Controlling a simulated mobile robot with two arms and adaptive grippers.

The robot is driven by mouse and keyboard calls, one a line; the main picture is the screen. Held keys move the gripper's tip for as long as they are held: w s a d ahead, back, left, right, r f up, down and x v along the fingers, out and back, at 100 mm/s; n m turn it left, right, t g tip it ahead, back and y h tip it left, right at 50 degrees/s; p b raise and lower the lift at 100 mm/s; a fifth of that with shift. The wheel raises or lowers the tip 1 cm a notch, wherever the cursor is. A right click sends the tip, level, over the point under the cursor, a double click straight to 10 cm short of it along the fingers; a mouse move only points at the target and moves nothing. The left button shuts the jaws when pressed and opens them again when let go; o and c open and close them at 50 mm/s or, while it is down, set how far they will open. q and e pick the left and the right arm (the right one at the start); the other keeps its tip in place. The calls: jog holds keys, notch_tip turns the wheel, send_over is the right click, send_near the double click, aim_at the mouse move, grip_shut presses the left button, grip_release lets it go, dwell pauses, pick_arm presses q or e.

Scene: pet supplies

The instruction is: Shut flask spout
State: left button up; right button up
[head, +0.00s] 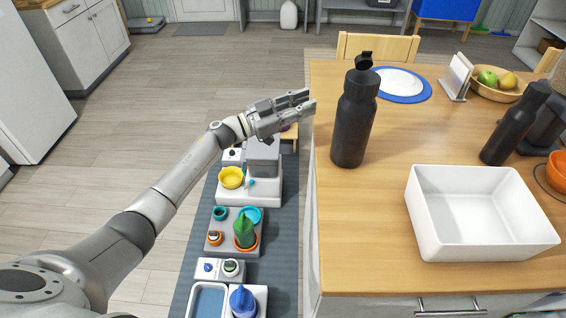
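The black flask (354,120) stands upright near the left edge of the wooden table. Its spout (364,61) on top looks flipped up, with the small cap raised. My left gripper (309,102) is left of the flask, level with its upper body in the picture, and apart from it. Its fingers point right and lie close together, with nothing seen between them. My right gripper is not in view.
A white bin (482,252) stands at the table's front right. A blue-rimmed plate (424,91) is behind the flask. A second dark bottle (510,128) and a fruit bowl (497,94) are at right. Bare tabletop (365,220) lies before the flask.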

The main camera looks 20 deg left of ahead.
pick_arm(q)
jog(key=s+a+f+n+t+y, duration=0.1)
jog(key=a+f+n+y, duration=0.1)
jog(key=f, duration=0.8)
jog(key=s+a+f+n+t+y+b, duration=0.1)
jog(key=f+y, duration=0.4)
jog(key=f, duration=0.6)
jog(key=shift+a+n+t, duration=0.3)
jog(key=shift+a+n, duration=0.5)
jog(key=shift+n, duration=0.6)
